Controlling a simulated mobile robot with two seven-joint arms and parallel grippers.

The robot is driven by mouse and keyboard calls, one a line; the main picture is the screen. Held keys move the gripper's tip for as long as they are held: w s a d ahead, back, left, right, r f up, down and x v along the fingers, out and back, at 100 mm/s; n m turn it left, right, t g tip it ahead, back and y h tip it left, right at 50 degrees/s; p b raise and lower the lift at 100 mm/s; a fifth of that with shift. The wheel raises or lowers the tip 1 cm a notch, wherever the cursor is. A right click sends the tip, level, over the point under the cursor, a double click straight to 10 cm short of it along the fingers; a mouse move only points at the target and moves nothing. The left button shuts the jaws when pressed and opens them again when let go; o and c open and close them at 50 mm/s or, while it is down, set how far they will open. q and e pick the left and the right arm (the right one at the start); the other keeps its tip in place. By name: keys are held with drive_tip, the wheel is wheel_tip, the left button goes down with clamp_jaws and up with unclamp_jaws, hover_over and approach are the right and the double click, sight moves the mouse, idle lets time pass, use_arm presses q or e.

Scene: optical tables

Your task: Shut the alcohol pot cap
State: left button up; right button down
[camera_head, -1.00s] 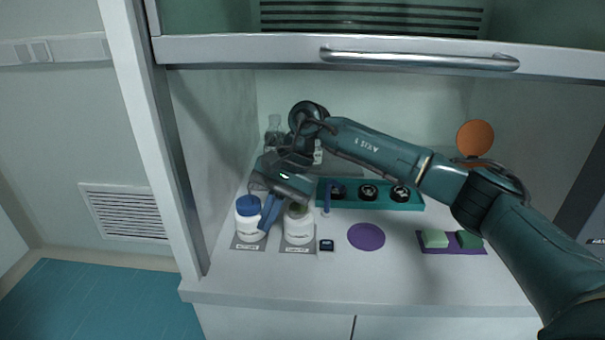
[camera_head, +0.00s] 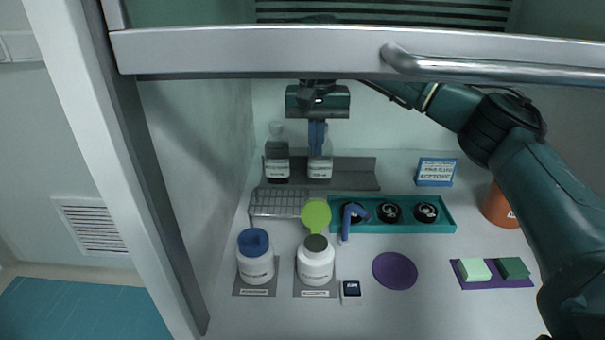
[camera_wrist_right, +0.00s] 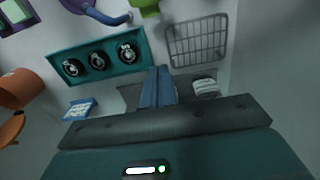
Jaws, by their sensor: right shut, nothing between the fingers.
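A white pot (camera_head: 315,268) with a dark, uncovered-looking mouth stands on a grey mat at the front. Its light green cap (camera_head: 316,214) is raised behind the mouth, open. A second white pot (camera_head: 255,266) to its left has a blue lid (camera_head: 253,242) on top. The labels are too small to tell surely which one holds alcohol. My right gripper (camera_head: 317,150) is shut and empty, pointing down at the back, above and behind the green cap, apart from it. Its blue fingers show in the right wrist view (camera_wrist_right: 157,72), where a green edge (camera_wrist_right: 147,8) shows at the top.
Two bottles (camera_head: 277,160) stand on a rear shelf, one partly behind my fingers. A wire rack (camera_head: 280,203), a teal tray (camera_head: 440,228) with black round parts, a purple disc (camera_head: 394,270) and an acetone box (camera_head: 436,172) are around. The cabinet sash (camera_head: 250,50) hangs overhead.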

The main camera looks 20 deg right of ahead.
sight(316, 212)
use_arm(q)
drive_tip(key=shift+s+r+p, duration=0.3)
drive_tip(key=shift+s+p, duration=0.1)
drive_tip(key=shift+p, duration=0.45)
use_arm(e)
drive_tip(key=s+a+f, duration=0.1)
drive_tip(key=s+f, duration=0.3)
drive_tip(key=f, duration=0.4)
drive_tip(key=shift+a+f, duration=0.15)
drive_tip(key=shift+a, duration=0.2)
use_arm(q)
drive_tip(key=shift+f, duration=0.15)
use_arm(e)
drive_tip(key=shift+w, duration=0.15)
use_arm(q)
drive_tip(key=shift+s+a+f+b, duration=0.15)
drive_tip(key=shift+s+a+b, duration=0.35)
drive_tip(key=shift+s, duration=0.25)
use_arm(e)
drive_tip(key=shift+t, duration=0.5)
